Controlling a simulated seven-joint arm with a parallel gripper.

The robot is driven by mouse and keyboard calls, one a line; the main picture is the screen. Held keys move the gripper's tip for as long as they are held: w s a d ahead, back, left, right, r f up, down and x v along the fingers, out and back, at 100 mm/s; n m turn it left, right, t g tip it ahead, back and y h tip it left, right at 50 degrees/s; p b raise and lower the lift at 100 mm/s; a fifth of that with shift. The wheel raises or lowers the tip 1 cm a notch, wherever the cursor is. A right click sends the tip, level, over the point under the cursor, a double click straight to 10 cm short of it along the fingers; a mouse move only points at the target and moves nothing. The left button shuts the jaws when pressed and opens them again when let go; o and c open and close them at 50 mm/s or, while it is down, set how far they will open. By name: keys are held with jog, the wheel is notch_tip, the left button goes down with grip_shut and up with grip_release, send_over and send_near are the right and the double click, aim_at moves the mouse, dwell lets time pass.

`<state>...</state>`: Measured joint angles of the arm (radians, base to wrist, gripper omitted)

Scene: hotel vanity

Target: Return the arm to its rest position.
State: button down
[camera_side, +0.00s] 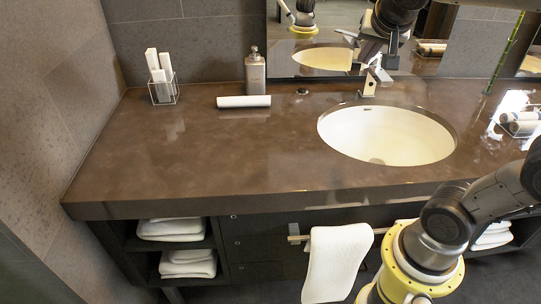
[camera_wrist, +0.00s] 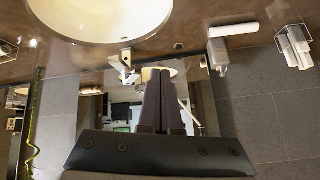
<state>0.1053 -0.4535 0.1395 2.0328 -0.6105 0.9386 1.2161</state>
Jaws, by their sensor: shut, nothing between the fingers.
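My gripper (camera_side: 392,62) is at the top of the side view, high in front of the mirror and near the faucet. In the wrist view its two dark fingers (camera_wrist: 161,75) lie together with nothing between them. The dark wrist above it is cut off by the top edge of the side view. No object hangs from the gripper.
The brown counter (camera_side: 230,150) is mostly clear. A white sink (camera_side: 385,135) and faucet (camera_side: 371,82) are at right. A towel (camera_side: 337,262) hangs in front.

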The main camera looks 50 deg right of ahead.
jog(key=s+a+f+n+y, duration=0.6)
jog(key=s+a+f+n, duration=0.4)
jog(key=s+a+n, duration=0.1)
jog(key=shift+a+n, duration=0.7)
jog(key=shift+a, duration=0.4)
